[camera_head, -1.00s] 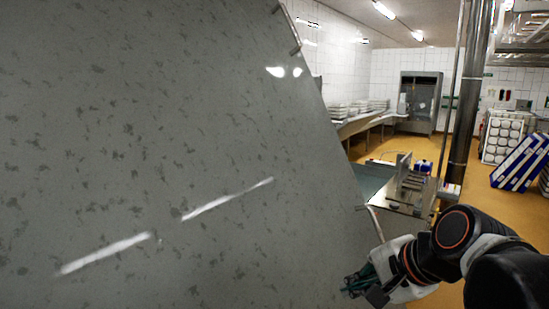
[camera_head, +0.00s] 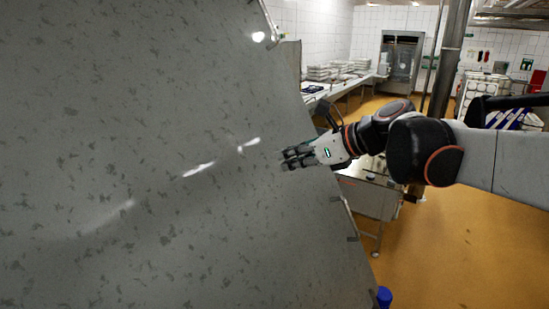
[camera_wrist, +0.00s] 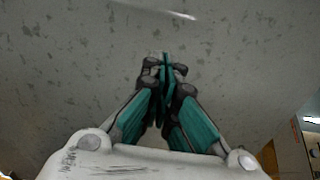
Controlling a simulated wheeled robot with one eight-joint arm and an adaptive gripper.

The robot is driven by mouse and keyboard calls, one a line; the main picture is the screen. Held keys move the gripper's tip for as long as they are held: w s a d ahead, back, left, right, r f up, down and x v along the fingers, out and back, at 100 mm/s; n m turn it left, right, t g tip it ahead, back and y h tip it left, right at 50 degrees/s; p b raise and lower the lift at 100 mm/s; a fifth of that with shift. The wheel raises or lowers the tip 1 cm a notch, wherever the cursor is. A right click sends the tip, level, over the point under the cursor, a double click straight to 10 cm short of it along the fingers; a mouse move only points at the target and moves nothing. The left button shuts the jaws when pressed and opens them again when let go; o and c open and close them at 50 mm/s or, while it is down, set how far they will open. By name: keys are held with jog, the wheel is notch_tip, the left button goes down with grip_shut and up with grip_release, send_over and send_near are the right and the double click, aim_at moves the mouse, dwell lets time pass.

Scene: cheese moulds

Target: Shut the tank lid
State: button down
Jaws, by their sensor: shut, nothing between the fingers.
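The tank lid (camera_head: 140,150) is a large grey, speckled metal sheet with a curved edge. It stands steeply raised and fills the left half of the head view. It also fills most of the wrist view (camera_wrist: 70,60). My gripper (camera_head: 284,158) is shut and empty, with its fingertips at the lid's face near its right edge. In the wrist view the closed teal fingers (camera_wrist: 165,65) point at the lid's surface. I cannot tell whether they touch it. The tank beneath is not clearly seen.
A steel wheeled table (camera_head: 372,190) stands behind my arm. A long counter with stacked white trays (camera_head: 340,70) runs along the back wall. A steel cabinet (camera_head: 400,60) and a pillar (camera_head: 448,60) stand farther back. The yellow floor (camera_head: 450,240) at right is clear.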

aim_at(243, 172)
jog(key=p+x, duration=0.2)
jog(key=x, duration=1.1)
jog(key=shift+w+a, duration=0.1)
